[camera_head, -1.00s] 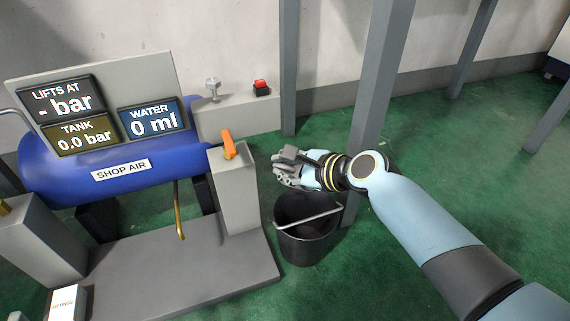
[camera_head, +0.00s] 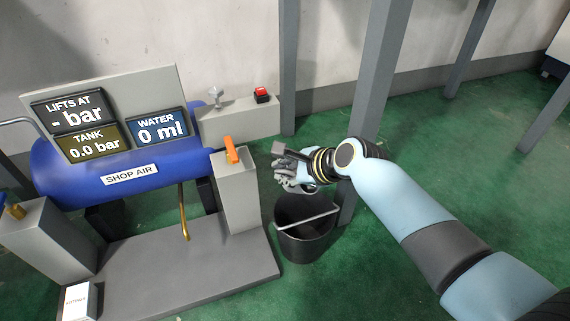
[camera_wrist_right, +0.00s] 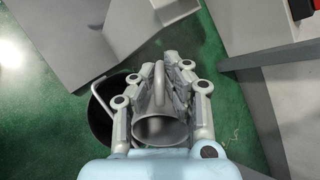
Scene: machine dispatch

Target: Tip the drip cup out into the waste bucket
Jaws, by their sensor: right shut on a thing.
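My right gripper (camera_head: 286,173) is above the black waste bucket (camera_head: 306,243), towards its back rim. The bucket (camera_wrist_right: 100,120) is beside and below the cup in that view, partly hidden by the gripper. In the head view the cup is mostly hidden by the fingers. I cannot tell whether anything is in it. My left gripper is out of view.
The blue shop air tank (camera_head: 130,178) stands at left with its displays. A post with an orange lever (camera_head: 231,150) is close left of the gripper. A grey upright (camera_head: 375,80) stands behind the bucket. Green floor (camera_head: 440,145) is open at right.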

